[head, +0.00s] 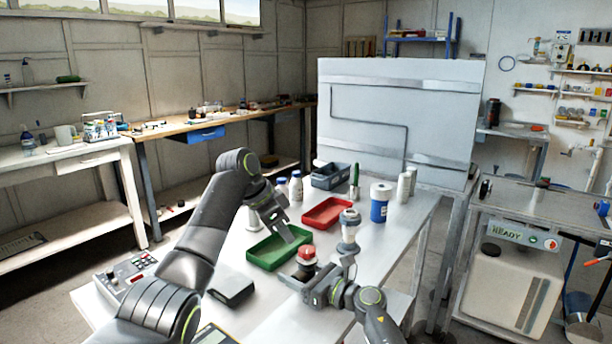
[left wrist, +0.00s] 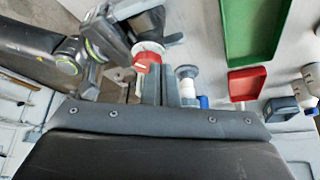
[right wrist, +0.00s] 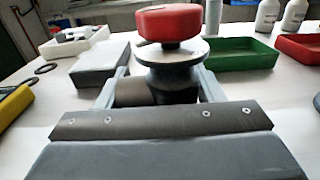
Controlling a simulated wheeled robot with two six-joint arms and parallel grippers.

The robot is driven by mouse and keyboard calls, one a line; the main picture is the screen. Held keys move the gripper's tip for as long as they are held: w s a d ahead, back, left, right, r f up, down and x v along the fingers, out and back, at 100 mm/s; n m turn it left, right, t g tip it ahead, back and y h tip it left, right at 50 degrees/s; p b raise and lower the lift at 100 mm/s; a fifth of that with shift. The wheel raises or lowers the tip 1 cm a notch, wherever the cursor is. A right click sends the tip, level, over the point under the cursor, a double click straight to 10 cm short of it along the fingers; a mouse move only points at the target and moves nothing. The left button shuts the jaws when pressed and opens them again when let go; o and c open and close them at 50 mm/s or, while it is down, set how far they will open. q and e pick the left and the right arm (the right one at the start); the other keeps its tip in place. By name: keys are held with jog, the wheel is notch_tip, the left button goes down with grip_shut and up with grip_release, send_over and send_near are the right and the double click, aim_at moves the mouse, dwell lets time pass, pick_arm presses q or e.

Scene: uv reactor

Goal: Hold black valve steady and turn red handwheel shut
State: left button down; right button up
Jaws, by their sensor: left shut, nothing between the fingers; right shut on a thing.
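The red handwheel (head: 307,251) sits on top of the black valve (head: 304,271) on the white table. In the right wrist view the handwheel (right wrist: 170,22) is a round red cap above a grey flange on the dark valve body (right wrist: 172,78). My right gripper (right wrist: 160,92) is shut on the valve body, one finger on each side below the flange. My left gripper (head: 300,237) is shut and empty, above and beside the handwheel. In the left wrist view its fingers (left wrist: 158,72) point toward the handwheel (left wrist: 145,60); whether they touch it I cannot tell.
A green tray (head: 275,251) and a red tray (head: 325,215) lie behind the valve. A white jar with a grey top (head: 349,228) stands close on the right. A dark box (head: 232,290) and a control box (head: 126,275) are on the left.

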aim_at(299, 257)
pick_arm(q)
jog(key=shift+r, duration=1.45)
jog(key=shift+s+d+f, duration=0.2)
jog(key=shift+s+f, duration=0.2)
jog(key=shift+f, duration=0.6)
jog(key=shift+s+d+f, duration=0.15)
jog(key=shift+s+f, duration=0.25)
jog(key=shift+f, duration=0.65)
jog(key=shift+s+d+f, duration=0.2)
jog(key=shift+s+f, duration=0.2)
jog(key=shift+f, duration=0.6)
jog(key=shift+w+d, duration=0.2)
jog(key=shift+d, duration=0.05)
jog(key=shift+w+a, duration=0.15)
jog(key=shift+w, duration=0.05)
jog(key=shift+w+a, duration=0.15)
jog(key=shift+w, duration=0.25)
jog(key=shift+w+r, duration=0.1)
jog(key=shift+w, duration=0.15)
